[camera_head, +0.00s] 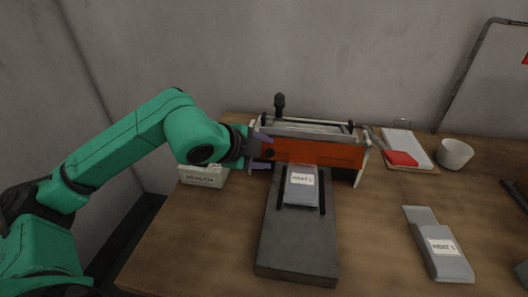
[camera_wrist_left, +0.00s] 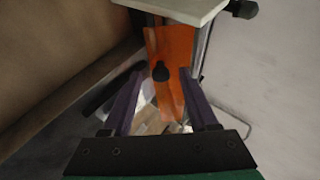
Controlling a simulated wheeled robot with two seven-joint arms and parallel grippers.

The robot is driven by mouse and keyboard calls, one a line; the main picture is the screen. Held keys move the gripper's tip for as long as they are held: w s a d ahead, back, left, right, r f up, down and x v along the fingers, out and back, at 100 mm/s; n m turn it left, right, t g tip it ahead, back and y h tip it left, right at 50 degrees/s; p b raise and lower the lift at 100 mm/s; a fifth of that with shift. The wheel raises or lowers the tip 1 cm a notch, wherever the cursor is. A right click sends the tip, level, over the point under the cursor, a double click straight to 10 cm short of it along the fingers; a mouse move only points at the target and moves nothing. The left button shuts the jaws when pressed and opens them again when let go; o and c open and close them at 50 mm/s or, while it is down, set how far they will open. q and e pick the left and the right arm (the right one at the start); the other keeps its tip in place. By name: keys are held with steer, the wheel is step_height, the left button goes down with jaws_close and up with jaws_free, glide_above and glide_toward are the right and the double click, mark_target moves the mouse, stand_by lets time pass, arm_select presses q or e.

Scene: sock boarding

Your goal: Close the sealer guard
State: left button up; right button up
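The sealer (camera_head: 312,130) stands at the back middle of the table, with a black handle on top. Its orange guard (camera_head: 318,152) spans the front between two pale end plates, above the rear of a dark grey bed (camera_head: 298,245). My left gripper (camera_head: 262,151) is at the guard's left end. In the left wrist view its two purple fingers (camera_wrist_left: 160,76) are apart, with a dark round knob (camera_wrist_left: 160,71) between or just beyond their tips and the orange guard (camera_wrist_left: 166,45) behind. I cannot tell whether they touch it. My right gripper is not recognisable in view.
A labelled grey packet (camera_head: 302,187) lies on the bed, its rear near the guard. A second packet (camera_head: 438,246) lies at the right. A white box (camera_head: 204,176) stands below my left forearm. A clipboard with a red item (camera_head: 401,158) and a white cup (camera_head: 454,154) are at the back right.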

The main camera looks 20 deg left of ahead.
step_height(320, 180, down, 7)
steer(key=b, duration=0.7)
arm_select(q)
steer(key=v, duration=1.4)
steer(key=shift+s+r+b, duration=0.2)
steer(key=shift+s+b, duration=0.05)
steer(key=shift+b, duration=0.1)
arm_select(e)
steer(key=w, duration=0.1)
steer(key=w+r, duration=0.1)
steer(key=w, duration=0.1)
steer(key=w+a+r, duration=0.1)
steer(key=w, duration=0.1)
steer(key=shift+w, duration=0.2)
arm_select(q)
steer(key=shift+w+a, duration=0.1)
arm_select(e)
steer(key=shift+s, duration=0.1)
